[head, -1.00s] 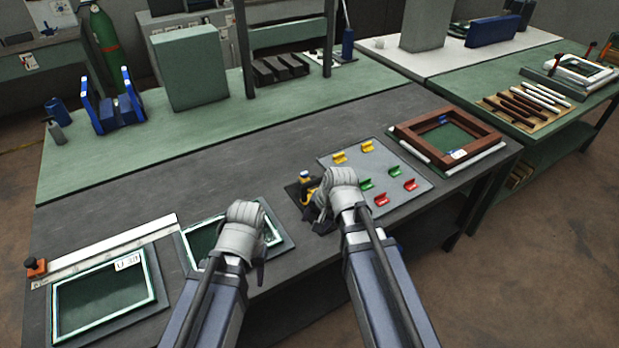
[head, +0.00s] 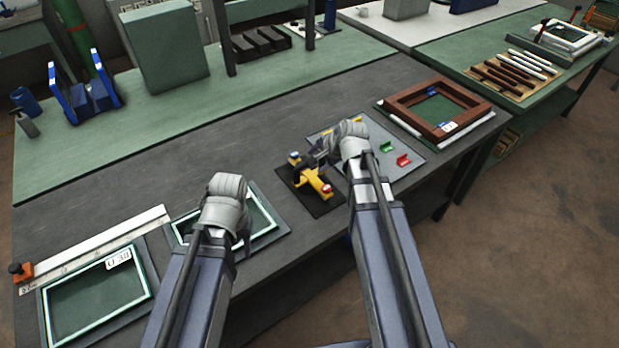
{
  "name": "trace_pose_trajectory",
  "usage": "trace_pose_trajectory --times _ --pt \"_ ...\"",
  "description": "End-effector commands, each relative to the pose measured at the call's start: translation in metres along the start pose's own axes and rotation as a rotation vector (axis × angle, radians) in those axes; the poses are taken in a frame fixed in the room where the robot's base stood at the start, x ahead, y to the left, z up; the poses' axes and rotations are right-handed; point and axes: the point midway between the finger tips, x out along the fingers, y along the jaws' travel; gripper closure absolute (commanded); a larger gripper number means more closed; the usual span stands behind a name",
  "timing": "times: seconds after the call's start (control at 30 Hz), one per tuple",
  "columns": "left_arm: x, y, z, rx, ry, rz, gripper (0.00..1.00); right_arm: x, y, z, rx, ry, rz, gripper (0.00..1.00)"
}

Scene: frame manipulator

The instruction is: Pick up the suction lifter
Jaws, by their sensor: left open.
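A yellow tool (head: 319,184) with a red end and dark parts, which looks like the suction lifter, lies on a small black mat (head: 325,207) at the middle of the dark bench. My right gripper (head: 322,152) is just above and right of the tool; I cannot tell whether it touches it or how its jaws stand. My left gripper (head: 244,238) is open and empty, above a green-centred framed pane (head: 265,216) left of the mat. My grey wrist parts hide much of both grippers.
A grey board (head: 408,168) with small coloured clips lies partly behind my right arm. A brown wooden frame (head: 397,119) is right of it. Another framed pane (head: 95,290) and a ruler strip (head: 100,245) lie at left. The bench's back middle is clear.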

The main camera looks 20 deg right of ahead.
Motion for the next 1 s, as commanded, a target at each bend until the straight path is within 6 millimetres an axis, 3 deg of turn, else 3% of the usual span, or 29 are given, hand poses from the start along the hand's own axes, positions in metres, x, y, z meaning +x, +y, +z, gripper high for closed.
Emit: trace_pose_trajectory --times 0.4,0.7,1.0 --pt "0.038 0.004 -0.002 0.0 0.0 0.0 0.5 0.05 -0.005 0.003 -0.001 0.0 0.0 0.39" --pt "0.038 0.004 -0.002 0.0 0.0 0.0 0.5 0.051 -0.007 0.004 0.0 0.0 0.0 0.4" --pt "0.038 0.004 -0.002 0.0 0.0 0.0 0.5 0.05 -0.006 0.004 -0.001 0.0 0.0 0.74"
